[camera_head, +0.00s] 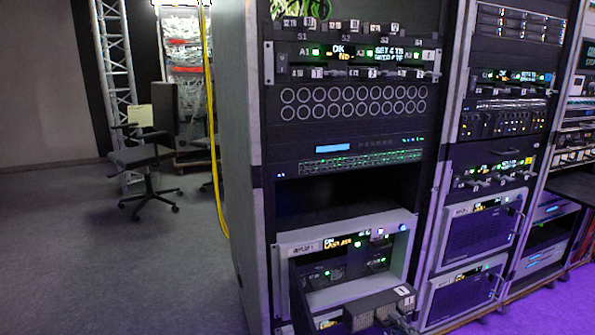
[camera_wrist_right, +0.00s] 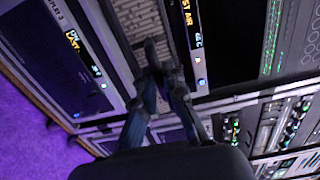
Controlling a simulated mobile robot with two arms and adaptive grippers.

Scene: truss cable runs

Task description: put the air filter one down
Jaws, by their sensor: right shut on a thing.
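The air filter one (camera_head: 378,302) is a grey block with a white tag marked with a single stroke. It shows low in the head view, in front of the open grey unit (camera_head: 342,243). In the right wrist view, a grey ribbed face (camera_wrist_right: 138,28), likely the filter, lies at the fingertips. My right gripper (camera_wrist_right: 160,78) is shut on it; its dark fingers converge at its edge. In the head view this gripper (camera_head: 398,322) is only partly seen at the bottom edge. The filter appears tilted and clear of the floor. My left gripper is not in view.
A dark flap or door (camera_head: 299,300) stands out from the open unit's left side. Racks with lit panels (camera_head: 470,160) fill the right. An office chair (camera_head: 145,160) and a truss (camera_head: 115,75) stand at back left. The grey floor (camera_head: 120,270) at left is clear.

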